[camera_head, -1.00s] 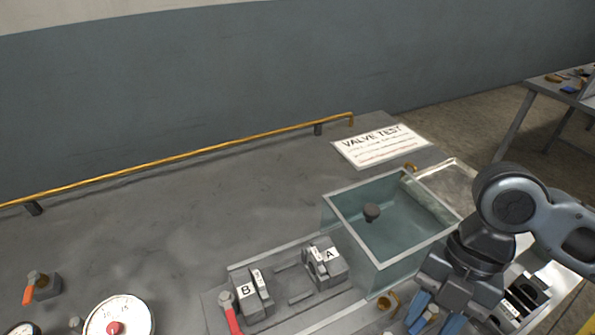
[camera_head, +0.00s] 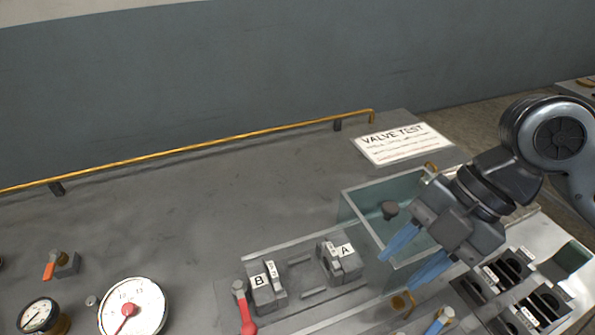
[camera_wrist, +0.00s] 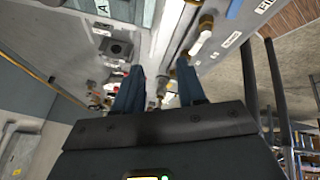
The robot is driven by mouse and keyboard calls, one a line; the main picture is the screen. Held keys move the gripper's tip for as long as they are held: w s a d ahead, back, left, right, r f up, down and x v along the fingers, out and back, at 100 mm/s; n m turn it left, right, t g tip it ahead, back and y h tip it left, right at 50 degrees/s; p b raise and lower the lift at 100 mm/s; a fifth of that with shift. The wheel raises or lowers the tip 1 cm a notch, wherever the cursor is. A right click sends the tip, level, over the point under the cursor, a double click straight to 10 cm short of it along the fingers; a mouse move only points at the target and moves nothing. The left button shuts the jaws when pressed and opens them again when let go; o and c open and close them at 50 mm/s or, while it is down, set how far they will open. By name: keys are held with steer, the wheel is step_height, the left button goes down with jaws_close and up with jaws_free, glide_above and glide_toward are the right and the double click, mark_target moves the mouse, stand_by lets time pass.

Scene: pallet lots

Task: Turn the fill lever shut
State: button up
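A lever with a blue handle (camera_head: 440,319) stands at the bottom edge of the head view, partly cut off. In the wrist view the blue handle (camera_wrist: 234,8) shows at the top edge, close to a label starting "FI" (camera_wrist: 264,5), the rest cut off. This is likely the fill lever. My gripper (camera_head: 398,274) is open and empty, its two blue fingers apart above the front of the glass tank (camera_head: 356,215). It also shows in the wrist view (camera_wrist: 159,65) with nothing between the fingers. It is apart from the blue lever.
Blocks B (camera_head: 263,288) and A (camera_head: 345,259) sit left of the tank, with a red lever (camera_head: 243,308) beside B. A white gauge (camera_head: 132,308) and an orange lever (camera_head: 58,265) are further left. Black slotted holders (camera_head: 510,267) lie right.

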steer(key=w+a+r+m+t+y, duration=0.3)
steer(key=a+r+y, duration=0.1)
steer(key=a, duration=0.4)
steer(key=w+a+r+m+t+y, duration=0.3)
steer(key=a+r+m+t+y, duration=0.1)
steer(key=a, duration=0.4)
steer(key=shift+w+r+t+b, duration=0.25)
steer(key=shift+r+t+b, duration=0.05)
steer(key=shift+r, duration=0.45)
steer(key=shift+f, duration=0.1)
